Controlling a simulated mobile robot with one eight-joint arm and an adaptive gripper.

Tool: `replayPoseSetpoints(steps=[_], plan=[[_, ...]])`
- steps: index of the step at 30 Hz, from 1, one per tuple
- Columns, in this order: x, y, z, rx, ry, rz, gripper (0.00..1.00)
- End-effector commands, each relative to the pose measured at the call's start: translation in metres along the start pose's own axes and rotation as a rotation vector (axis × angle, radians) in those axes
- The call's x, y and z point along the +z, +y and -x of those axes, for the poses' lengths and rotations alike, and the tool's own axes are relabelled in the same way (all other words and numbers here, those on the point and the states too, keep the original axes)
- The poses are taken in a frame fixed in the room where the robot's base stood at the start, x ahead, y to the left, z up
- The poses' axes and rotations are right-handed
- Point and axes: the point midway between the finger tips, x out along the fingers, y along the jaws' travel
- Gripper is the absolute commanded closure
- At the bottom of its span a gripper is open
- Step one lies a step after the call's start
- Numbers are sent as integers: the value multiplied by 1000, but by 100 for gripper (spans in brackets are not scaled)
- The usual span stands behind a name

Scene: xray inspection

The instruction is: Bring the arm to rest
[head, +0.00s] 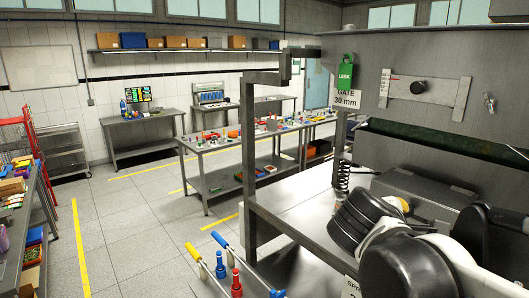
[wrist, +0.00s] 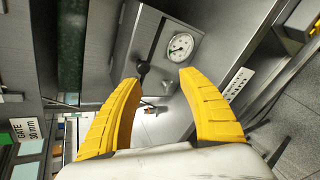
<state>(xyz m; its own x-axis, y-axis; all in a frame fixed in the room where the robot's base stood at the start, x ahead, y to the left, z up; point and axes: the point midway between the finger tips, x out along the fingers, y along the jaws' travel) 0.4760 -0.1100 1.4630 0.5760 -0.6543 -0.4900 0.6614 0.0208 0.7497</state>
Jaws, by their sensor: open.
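My gripper (wrist: 158,84) shows in the wrist view with its two yellow fingers spread apart and nothing between them. Beyond the fingertips is a grey metal box with a round white dial gauge (wrist: 181,46) and a dark knob or lever (wrist: 143,68). The fingers look apart from it, though the exact gap is hard to judge. In the head view my black and white arm is folded at the lower right, over the steel bench (head: 300,205). The gripper is mostly hidden there behind the arm links.
A cluttered table (head: 215,148) stands farther back. Open floor (head: 135,215) lies left.

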Motion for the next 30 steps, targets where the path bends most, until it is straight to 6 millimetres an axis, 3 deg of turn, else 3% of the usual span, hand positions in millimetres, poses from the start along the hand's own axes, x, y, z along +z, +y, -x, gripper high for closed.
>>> replayPoseSetpoints(steps=[1,6,12,15,21,30], plan=[[-20,-51,-18,-48,47,-111,52],[-72,-168,-38,-238,196,-528,52],[-137,-280,-47,-483,316,-1012,52],[-162,-316,-46,-590,349,-1205,52],[-187,-346,-42,-713,376,-1410,52],[-188,-346,-39,-729,379,-1434,52]])
